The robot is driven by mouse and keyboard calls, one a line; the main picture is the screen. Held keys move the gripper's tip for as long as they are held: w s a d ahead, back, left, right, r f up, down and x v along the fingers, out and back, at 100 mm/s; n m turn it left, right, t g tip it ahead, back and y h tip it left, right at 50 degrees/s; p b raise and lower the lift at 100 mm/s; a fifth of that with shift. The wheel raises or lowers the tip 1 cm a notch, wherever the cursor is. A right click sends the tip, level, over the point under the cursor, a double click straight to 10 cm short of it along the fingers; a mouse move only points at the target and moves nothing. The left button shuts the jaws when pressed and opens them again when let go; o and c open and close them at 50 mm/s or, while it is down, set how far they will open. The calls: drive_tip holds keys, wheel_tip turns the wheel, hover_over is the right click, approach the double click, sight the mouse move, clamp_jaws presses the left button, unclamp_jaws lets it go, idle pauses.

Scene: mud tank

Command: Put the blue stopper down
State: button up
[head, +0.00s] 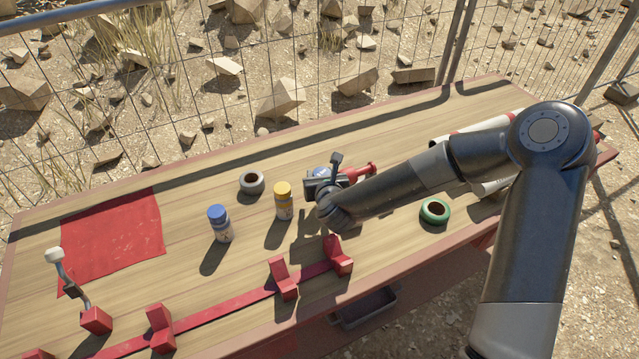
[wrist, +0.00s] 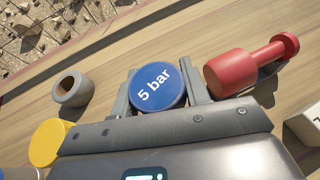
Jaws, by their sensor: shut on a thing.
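The blue stopper (wrist: 158,87) is a round blue piece marked "5 bar" in the wrist view, between the two grey fingers of my gripper (wrist: 165,92). In the head view my gripper (head: 322,176) is over the middle of the table, and a bit of the blue stopper (head: 320,172) shows at it. My gripper is shut on the stopper. The stopper's underside is hidden, so I cannot tell whether it touches the table.
A red knobbed piece (head: 358,171) lies close to the right of my gripper. A yellow-capped bottle (head: 284,202), a blue-capped bottle (head: 220,224) and a grey ring (head: 251,183) stand left. A green ring (head: 435,211) lies right. A red cloth (head: 112,235) covers the table's left part.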

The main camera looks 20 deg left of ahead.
drive_tip(key=d+r, duration=0.6)
drive_tip(key=d, duration=0.5)
drive_tip(key=w+r+n+g+y, duration=0.2)
drive_tip(key=w+r, duration=0.1)
drive_tip(key=w, duration=1.1)
drive_tip(key=w+d+f+n+g+y, duration=0.1)
drive_tip(key=w+d+f+n+y, duration=0.15)
drive_tip(key=w+d, duration=0.85)
drive_tip(key=shift+h, duration=0.25)
drive_tip(key=w+a+f, duration=0.1)
drive_tip(key=a+f, duration=0.1)
drive_tip(key=a, duration=0.2)
drive_tip(key=w+a+f, duration=0.1)
drive_tip(key=a+f, duration=0.1)
drive_tip(key=a, duration=0.2)
drive_tip(key=w+a+f, duration=0.1)
drive_tip(key=a+f, duration=0.2)
drive_tip(key=a, duration=0.1)
drive_tip(key=shift+w, duration=0.35)
drive_tip(key=shift+a+f, duration=0.1)
drive_tip(key=shift+f, duration=1.85)
drive_tip(key=shift+f, duration=0.2)
drive_tip(key=o, duration=1.1)
